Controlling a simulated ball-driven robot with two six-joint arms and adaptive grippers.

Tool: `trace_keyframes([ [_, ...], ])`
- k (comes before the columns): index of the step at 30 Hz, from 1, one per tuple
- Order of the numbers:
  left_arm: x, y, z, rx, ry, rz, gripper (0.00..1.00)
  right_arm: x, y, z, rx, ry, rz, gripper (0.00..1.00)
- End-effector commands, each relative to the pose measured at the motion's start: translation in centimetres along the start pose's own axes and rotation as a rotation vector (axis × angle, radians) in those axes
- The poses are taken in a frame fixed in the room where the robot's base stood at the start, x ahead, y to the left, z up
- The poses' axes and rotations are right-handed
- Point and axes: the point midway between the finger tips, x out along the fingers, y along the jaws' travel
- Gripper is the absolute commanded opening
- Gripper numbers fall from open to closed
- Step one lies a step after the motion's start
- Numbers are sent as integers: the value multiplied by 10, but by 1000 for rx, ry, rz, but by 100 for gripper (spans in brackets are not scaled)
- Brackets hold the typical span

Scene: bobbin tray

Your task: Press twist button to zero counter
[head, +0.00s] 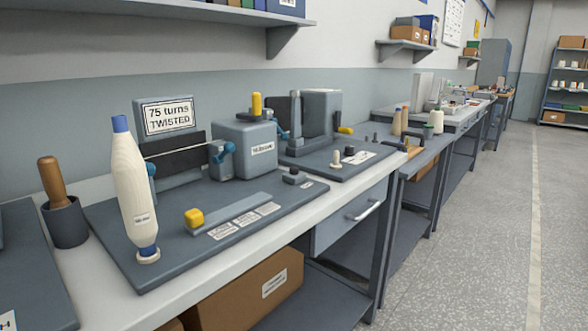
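A grey sign box (168,118) at the back of the bench reads "75 turns TWISTED". Below it a dark grey base plate (215,195) carries a yellow knob (194,217) at the end of a flat grey bar, with small white labels beside it. A small dark button-like block (293,176) sits at the plate's right end with a label by it. I cannot tell from the lettering which of these is the twist button. Neither of my grippers shows in the head view.
A tall cream bobbin (133,185) with blue ends stands upright at the plate's left. A wooden-handled tool (52,183) stands in a dark cup (66,222). A grey machine box (243,149) has a yellow-topped lever. The white bench edge in front is clear.

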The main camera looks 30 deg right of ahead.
Motion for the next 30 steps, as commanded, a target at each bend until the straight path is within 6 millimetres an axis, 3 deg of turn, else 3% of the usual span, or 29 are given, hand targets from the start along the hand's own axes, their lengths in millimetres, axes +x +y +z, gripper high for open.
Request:
trace_keyframes([
  [1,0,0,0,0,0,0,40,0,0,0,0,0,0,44],
  [11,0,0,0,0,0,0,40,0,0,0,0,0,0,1],
  [30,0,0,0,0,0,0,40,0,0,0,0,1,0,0],
])
